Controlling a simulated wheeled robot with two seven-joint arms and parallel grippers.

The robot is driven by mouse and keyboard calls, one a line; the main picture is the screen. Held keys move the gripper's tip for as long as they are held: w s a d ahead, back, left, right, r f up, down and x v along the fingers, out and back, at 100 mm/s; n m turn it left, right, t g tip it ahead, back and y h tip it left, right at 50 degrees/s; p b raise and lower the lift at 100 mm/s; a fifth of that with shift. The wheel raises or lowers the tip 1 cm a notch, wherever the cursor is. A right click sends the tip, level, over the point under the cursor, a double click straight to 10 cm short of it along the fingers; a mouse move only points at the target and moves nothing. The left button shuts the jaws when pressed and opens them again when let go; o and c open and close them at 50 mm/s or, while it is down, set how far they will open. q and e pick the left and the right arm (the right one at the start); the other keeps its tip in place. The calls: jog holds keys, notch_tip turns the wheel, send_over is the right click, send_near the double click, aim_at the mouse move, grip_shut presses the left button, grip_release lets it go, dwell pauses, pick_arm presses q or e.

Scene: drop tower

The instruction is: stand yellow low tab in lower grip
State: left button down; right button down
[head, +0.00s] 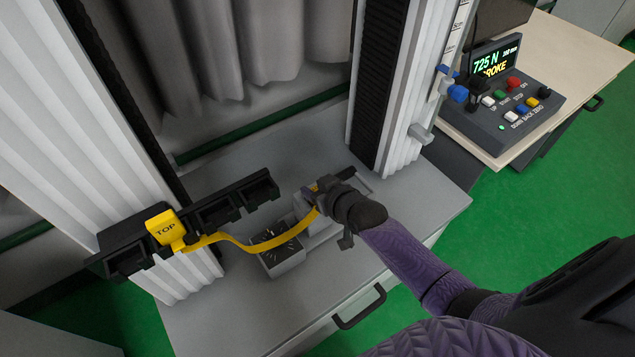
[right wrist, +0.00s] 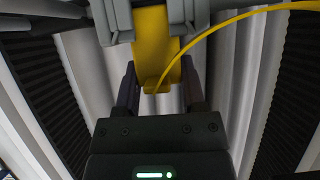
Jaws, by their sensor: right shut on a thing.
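The yellow low tab (right wrist: 158,55) is between the fingers of my right gripper (right wrist: 160,88) in the right wrist view. Its far end lies between two grey jaws of the lower grip (right wrist: 118,18), and I cannot tell whether they touch it. In the head view my right gripper (head: 322,190) is shut on the tab above the grey bench, hiding most of it. A thin yellow strap (head: 262,247) curves from there to a yellow tab marked TOP (head: 165,228) at the left. My left gripper is not in view.
A black rack (head: 215,208) with slots runs along the left, beside the TOP tab. A grey box (head: 283,258) with dark contents stands under the strap. Ribbed white columns rise on both sides. A control box (head: 505,105) reading 725 N sits on the right-hand table.

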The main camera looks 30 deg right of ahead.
jog(key=shift+f, duration=0.1)
jog(key=shift+c, duration=0.5)
grip_release()
jog(key=shift+s+r, duration=0.25)
jog(key=p+v, duration=0.4)
jog(key=v, duration=0.5)
jog(key=shift+s+p, duration=0.2)
jog(key=shift+p, duration=0.2)
jog(key=shift+d+f, duration=0.1)
